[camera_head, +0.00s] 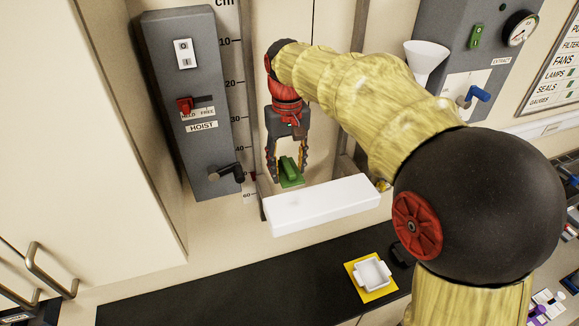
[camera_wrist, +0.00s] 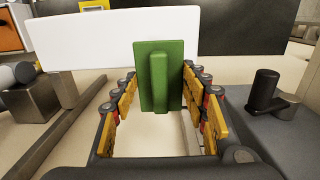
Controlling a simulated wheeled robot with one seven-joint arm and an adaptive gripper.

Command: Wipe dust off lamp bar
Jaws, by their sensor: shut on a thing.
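The lamp bar (camera_head: 322,206) looks like a plain white block, set crosswise on the wall rails above the black counter. It also shows in the wrist view (camera_wrist: 90,40), beyond the fingers. No dust can be made out on it. My gripper (camera_head: 288,176) is shut on a green wiper (camera_head: 291,183), a flat plate with a raised grip. The wiper sits between the fingertips in the wrist view (camera_wrist: 146,98), and its plate overlaps the bar there. In the head view the wiper is just above and behind the bar's left part. I cannot tell whether they touch.
A grey hoist box (camera_head: 190,105) with a red switch and a black crank (camera_head: 228,173) stands close left of my gripper. A white funnel (camera_head: 426,60) is at the right. A white dish (camera_head: 373,273) on a yellow mat sits on the black counter (camera_head: 225,290), whose left part is clear.

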